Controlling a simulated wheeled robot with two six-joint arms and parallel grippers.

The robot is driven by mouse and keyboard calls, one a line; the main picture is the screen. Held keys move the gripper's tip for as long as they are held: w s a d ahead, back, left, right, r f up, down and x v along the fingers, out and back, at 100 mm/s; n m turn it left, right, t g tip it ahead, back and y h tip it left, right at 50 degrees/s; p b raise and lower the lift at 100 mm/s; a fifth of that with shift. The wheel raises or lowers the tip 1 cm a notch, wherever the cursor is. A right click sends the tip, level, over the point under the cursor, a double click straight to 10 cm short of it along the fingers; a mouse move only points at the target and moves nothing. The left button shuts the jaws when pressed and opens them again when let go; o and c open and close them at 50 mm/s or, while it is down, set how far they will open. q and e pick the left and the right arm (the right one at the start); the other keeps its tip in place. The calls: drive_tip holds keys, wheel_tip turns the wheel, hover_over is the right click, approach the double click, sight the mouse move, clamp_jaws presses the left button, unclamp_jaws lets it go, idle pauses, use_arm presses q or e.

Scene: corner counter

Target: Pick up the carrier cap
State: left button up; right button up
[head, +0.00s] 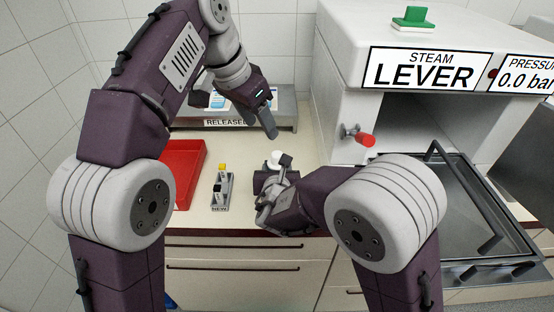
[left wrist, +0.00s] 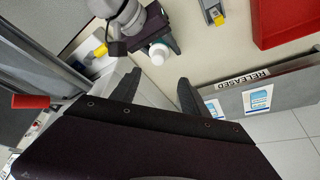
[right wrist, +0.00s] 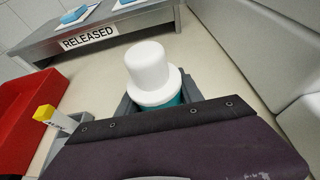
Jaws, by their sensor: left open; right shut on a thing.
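A carrier with a teal body (right wrist: 178,100) and a stepped white cap (right wrist: 149,68) stands upright between the fingers of my right gripper (right wrist: 160,102). The white cap also shows in the head view (head: 277,156) and the left wrist view (left wrist: 158,54). My right gripper is shut on the carrier body, below the cap, over the counter's front part. My left gripper (head: 269,122) is open and empty, above and behind the cap. In the left wrist view its fingers (left wrist: 157,90) are spread, with the cap beyond them, apart from them. Most of the carrier body is hidden.
A small grey rack (head: 224,192) with a yellow-topped item stands left of the right gripper. A red tray (head: 184,172) lies farther left. A grey shelf labelled RELEASED (head: 284,120) is at the back. The steam machine (head: 345,60) with a red-knobbed lever (head: 366,139) stands at right.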

use_arm(q)
hover_over(276, 154)
drive_tip(key=s+a, duration=0.1)
drive_tip(key=a, duration=0.1)
wheel_tip(276, 154, down, 7)
drive_tip(key=shift+d+r, duration=0.1)
drive_tip(key=shift+r, duration=0.1)
drive_tip(key=x, duration=0.5)
drive_tip(key=shift+s+f, duration=0.1)
drive_tip(key=shift+s, duration=0.1)
clamp_jaws()
